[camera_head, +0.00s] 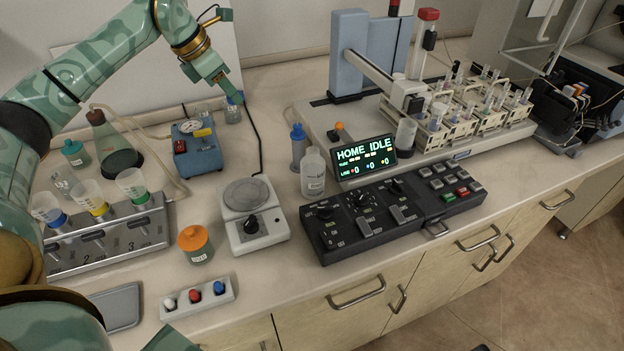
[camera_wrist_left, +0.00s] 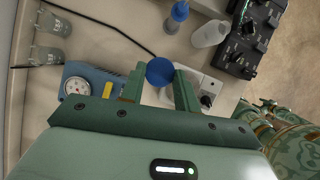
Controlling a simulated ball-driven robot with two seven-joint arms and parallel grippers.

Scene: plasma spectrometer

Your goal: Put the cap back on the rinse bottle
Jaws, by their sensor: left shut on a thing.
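My left gripper (camera_head: 231,90) is shut on a small round blue cap (camera_head: 238,98), held above the back of the bench. In the left wrist view the cap (camera_wrist_left: 160,72) sits between the two fingertips. A pale, translucent bottle with a label (camera_head: 313,174), seemingly the rinse bottle, stands upright with no coloured cap, left of the display. It also shows in the left wrist view (camera_wrist_left: 208,34), apart from the gripper. The label is too small to read.
A blue-topped bottle (camera_head: 298,148) stands close behind the pale bottle. A hotplate (camera_head: 254,228), a blue gauge box (camera_head: 196,150) and a black control panel (camera_head: 395,214) are nearby. A dark cable (camera_head: 256,135) runs along the bench. An orange-lidded jar (camera_head: 195,245) stands in front.

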